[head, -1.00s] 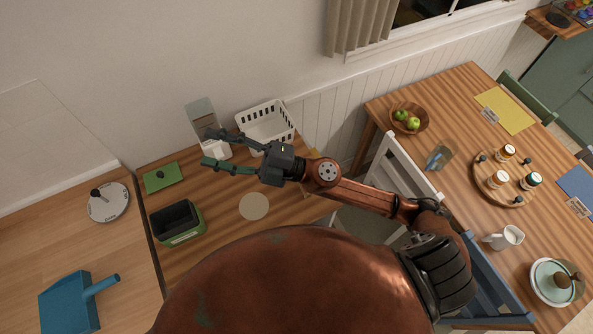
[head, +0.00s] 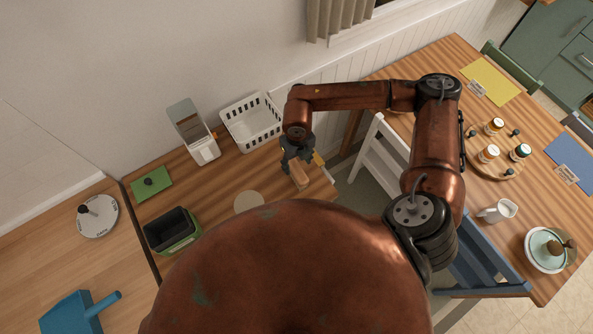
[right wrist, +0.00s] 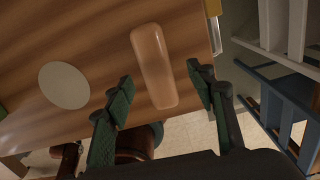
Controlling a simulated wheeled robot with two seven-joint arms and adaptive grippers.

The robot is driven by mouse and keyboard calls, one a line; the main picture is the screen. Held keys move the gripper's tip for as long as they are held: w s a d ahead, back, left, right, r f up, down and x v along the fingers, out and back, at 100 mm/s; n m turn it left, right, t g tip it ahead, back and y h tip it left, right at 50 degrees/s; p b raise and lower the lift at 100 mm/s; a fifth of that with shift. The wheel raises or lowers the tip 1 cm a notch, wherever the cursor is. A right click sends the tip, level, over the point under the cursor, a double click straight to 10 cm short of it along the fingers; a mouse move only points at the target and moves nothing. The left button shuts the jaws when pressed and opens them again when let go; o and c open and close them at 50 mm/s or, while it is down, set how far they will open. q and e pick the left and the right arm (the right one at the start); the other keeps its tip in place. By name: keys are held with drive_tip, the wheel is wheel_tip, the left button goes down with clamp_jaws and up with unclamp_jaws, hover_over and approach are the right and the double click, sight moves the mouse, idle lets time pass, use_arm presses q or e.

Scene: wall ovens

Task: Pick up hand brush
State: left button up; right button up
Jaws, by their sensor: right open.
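The hand brush, seen as a smooth, light-brown oblong block (right wrist: 154,65), lies on the wooden counter near its front edge. In the head view the brush (head: 299,178) shows just below my right gripper (head: 295,162). No bristles can be made out. In the right wrist view my right gripper (right wrist: 162,88) is open, with its green-padded fingers apart. The near end of the brush appears between the fingertips. I cannot tell how far above it they are. My left gripper is in neither current view.
A white basket (head: 252,121) and a white dispenser-like device (head: 195,132) stand behind on the counter (head: 222,180). A round beige disc (head: 249,202) and a dark-green bin (head: 172,231) are to the left. A white chair (head: 378,162) stands close on the right.

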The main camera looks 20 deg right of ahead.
sight(296, 167)
drive_tip(key=f, duration=0.1)
drive_tip(key=f+p, duration=0.1)
drive_tip(key=f, duration=0.2)
drive_tip(key=shift+w+a+f+p, duration=0.2)
drive_tip(key=shift+a+p, duration=0.05)
drive_tip(key=shift+p, duration=0.15)
drive_tip(key=shift+f, duration=0.4)
drive_tip(key=c, duration=1.3)
